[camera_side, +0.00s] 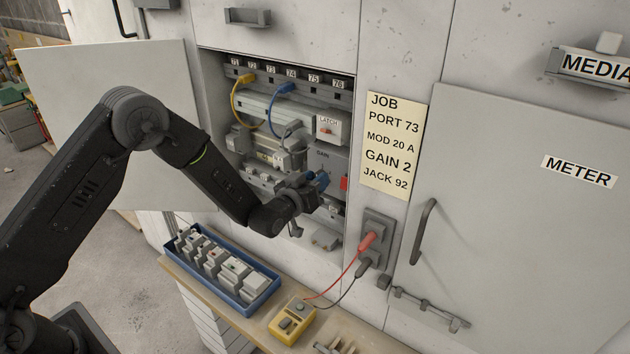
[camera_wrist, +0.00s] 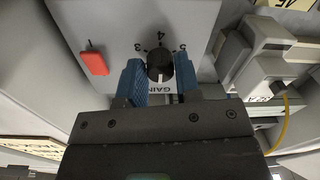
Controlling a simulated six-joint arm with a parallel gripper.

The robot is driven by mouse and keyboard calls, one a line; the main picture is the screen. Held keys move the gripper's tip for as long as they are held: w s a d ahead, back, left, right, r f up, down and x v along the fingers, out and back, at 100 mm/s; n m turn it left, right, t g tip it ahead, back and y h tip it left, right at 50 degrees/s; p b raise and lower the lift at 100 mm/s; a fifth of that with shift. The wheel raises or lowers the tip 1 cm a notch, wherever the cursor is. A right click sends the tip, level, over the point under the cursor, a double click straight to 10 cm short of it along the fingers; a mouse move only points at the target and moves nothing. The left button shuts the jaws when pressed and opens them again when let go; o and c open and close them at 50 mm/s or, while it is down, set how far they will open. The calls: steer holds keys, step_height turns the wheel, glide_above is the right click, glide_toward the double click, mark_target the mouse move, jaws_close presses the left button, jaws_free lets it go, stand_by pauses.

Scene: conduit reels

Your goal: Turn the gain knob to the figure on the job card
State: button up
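The gain knob (camera_wrist: 154,70) is round and black, between my blue fingers in the wrist view. Its white mark points down in that view, toward the upside-down word GAIN. Small figures ring its upper side; not all are legible. My gripper (camera_wrist: 158,72) is open, one finger on each side of the knob, with a gap at both sides. In the side view my gripper (camera_side: 318,181) is at the panel below the GAIN label and hides the knob. The job card (camera_side: 393,145) reads PORT 73, MOD 20 A, GAIN 2, JACK 92.
A red switch (camera_wrist: 95,63) sits beside the knob on the panel. Yellow (camera_side: 236,101) and blue (camera_side: 271,108) cables hang at the upper ports. A blue tray (camera_side: 225,293) of modules and a yellow meter (camera_side: 292,320) with leads stand on the shelf below. An open door (camera_side: 105,90) stands left.

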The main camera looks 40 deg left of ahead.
steer(key=c, duration=0.5)
steer(key=shift+o, duration=0.2)
steer(key=shift+m, duration=0.3)
steer(key=m, duration=1.1)
steer(key=shift+m, duration=0.3)
steer(key=o, duration=0.9)
